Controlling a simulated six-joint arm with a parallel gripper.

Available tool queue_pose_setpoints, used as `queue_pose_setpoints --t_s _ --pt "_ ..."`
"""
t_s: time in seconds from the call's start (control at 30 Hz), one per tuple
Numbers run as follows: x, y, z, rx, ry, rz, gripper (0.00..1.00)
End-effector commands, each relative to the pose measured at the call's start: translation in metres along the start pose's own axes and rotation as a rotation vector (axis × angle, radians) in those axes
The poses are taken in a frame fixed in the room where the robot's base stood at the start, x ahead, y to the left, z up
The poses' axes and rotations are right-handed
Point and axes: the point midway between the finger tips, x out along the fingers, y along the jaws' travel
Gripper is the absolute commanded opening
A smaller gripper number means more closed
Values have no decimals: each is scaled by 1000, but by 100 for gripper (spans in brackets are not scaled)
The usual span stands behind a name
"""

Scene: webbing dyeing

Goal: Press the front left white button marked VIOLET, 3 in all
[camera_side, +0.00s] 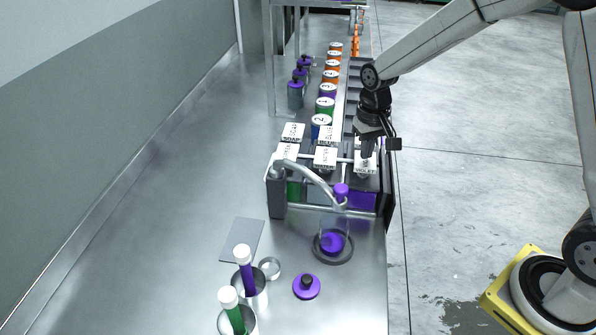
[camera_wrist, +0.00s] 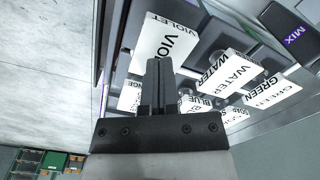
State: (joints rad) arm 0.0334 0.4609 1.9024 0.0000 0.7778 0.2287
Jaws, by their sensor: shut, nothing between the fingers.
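The white button marked VIOLET (camera_side: 366,167) is at the right end of the nearest button row in the side view. It fills the upper middle of the wrist view (camera_wrist: 150,42), its label facing the camera. My gripper (camera_side: 369,153) is shut and empty, pointing down over the VIOLET button. In the wrist view its fingertips (camera_wrist: 159,63) overlap the lower edge of that button. I cannot tell whether they touch it or whether it is pressed down.
Close by are white buttons WATER (camera_side: 325,160), BLUE (camera_side: 328,136), GREEN (camera_side: 287,152) and SOAP (camera_side: 292,131). A dark MIX key (camera_wrist: 294,36) shows in the wrist view. A curved spout (camera_side: 310,178) stands over a glass with violet liquid (camera_side: 333,242). Several labelled cans line the back.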

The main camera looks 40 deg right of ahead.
Motion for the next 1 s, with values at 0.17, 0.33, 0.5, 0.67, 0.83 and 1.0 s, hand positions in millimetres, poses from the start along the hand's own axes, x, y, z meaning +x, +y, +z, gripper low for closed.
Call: queue_pose_setpoints --t_s 0.17,0.33,0.5,0.67,0.83,1.0 --pt "6 0 0 0 -2 1 0" --pt "10 0 0 0 -1 0 0" --pt "15 0 0 0 -1 0 0" --pt "20 0 0 0 -2 1 0" --pt "20 0 0 0 -2 0 0" --pt "18 0 0 0 -1 0 0"
